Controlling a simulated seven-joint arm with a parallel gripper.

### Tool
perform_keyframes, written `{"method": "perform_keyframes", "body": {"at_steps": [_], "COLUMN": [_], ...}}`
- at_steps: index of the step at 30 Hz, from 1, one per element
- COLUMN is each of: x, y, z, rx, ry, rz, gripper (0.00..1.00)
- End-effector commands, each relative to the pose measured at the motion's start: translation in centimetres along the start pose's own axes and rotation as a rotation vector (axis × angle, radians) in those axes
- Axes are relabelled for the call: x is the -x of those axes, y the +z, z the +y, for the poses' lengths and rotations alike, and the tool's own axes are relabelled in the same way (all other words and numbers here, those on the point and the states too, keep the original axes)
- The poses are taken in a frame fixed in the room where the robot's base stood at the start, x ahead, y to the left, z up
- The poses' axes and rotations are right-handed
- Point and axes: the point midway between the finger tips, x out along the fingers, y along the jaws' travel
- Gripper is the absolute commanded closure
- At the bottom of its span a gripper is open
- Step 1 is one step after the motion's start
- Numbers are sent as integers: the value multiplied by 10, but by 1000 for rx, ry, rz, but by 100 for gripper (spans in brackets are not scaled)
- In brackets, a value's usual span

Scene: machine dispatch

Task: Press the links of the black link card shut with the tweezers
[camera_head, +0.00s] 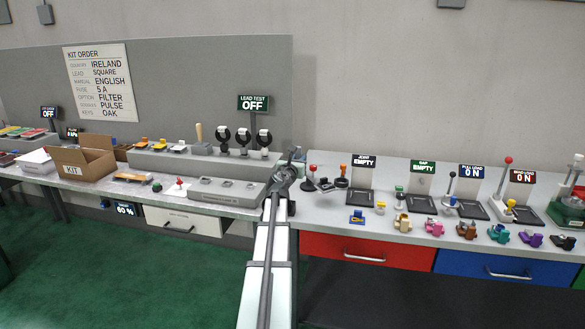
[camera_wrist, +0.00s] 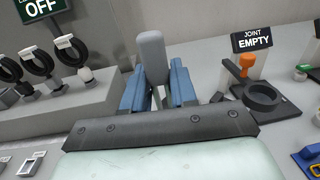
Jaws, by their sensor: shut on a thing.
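My gripper (camera_head: 287,176) is over the bench between the two counters. In the wrist view its blue fingers (camera_wrist: 157,88) are shut on a grey upright block-like thing (camera_wrist: 152,52). I cannot tell whether this is the tweezers, as its lower part is hidden between the fingers. A small black piece (camera_head: 563,242) lies at the far right end of a row of coloured pieces. It is too small to tell whether it is the black link card. My gripper is well to its left and not touching it.
The JOINT sign (camera_head: 363,161) reads EMPTY; an orange-handled black fixture (camera_wrist: 262,98) stands before it. A blue-and-yellow piece (camera_head: 357,216) lies near the front edge. Black rings (camera_head: 243,136) stand on the grey rack to the left. An open KIT box (camera_head: 84,160) is farther left.

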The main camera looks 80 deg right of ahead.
Motion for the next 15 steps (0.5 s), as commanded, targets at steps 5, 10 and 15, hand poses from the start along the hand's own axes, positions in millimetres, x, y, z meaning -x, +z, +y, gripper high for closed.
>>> {"method": "perform_keyframes", "body": {"at_steps": [5, 10, 15], "x": [-42, -65, -67], "y": [4, 8, 13], "z": [-16, -41, -70], "rx": [1, 1, -1], "ry": [-133, -307, -495], "rz": [-1, -1, -1], "gripper": [97, 97, 97]}}
